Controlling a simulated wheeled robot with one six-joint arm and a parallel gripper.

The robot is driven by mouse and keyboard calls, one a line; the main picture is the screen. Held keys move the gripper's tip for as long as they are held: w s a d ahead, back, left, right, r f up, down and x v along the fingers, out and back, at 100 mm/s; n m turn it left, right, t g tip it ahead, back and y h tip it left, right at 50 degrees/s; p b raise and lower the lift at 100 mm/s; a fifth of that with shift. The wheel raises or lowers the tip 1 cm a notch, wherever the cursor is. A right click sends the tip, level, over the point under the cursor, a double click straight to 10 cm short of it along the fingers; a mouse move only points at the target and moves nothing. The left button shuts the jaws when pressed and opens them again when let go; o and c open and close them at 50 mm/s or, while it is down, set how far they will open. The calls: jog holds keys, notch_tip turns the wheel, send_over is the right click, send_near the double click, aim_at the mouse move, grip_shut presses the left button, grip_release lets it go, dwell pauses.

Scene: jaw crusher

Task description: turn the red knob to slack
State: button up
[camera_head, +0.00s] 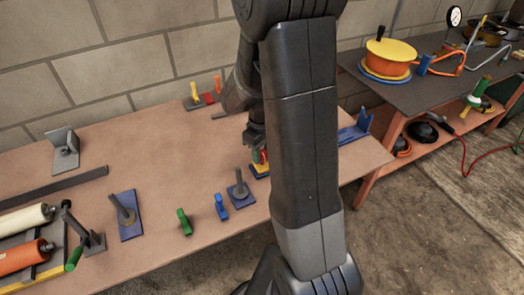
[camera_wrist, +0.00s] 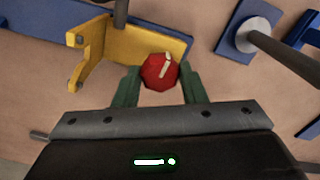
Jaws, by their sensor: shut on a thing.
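The red knob (camera_wrist: 160,72) shows in the middle of the wrist view, a faceted red head with a pale pointer mark on it. It stands next to a yellow bracket (camera_wrist: 97,45) on a blue plate (camera_wrist: 172,42). My gripper (camera_wrist: 158,84) has its two green fingers on either side of the knob, shut on it. In the head view my arm hides most of this spot. Only a bit of the knob (camera_head: 263,156) and the yellow and blue base (camera_head: 258,170) show at the arm's left edge.
A blue plate with a grey post (camera_head: 239,193) stands close by, also in the wrist view (camera_wrist: 257,38). Blue (camera_head: 221,207) and green (camera_head: 183,222) small pieces lie to the left. Another posted blue plate (camera_head: 127,216) is farther left. The table's front edge is near.

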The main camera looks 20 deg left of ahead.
aim_at(262, 152)
jog(key=shift+n, duration=0.5)
jog(key=o, duration=1)
jog(key=shift+r, duration=0.1)
notch_tip(262, 152, up, 14)
jog(key=shift+f+p, duration=0.15)
jog(key=shift+p, duration=0.35)
jog(key=shift+f, duration=0.1)
notch_tip(262, 152, down, 14)
jog(key=shift+r+b, duration=0.15)
jog(key=shift+b, duration=0.4)
jog(key=shift+r, duration=0.1)
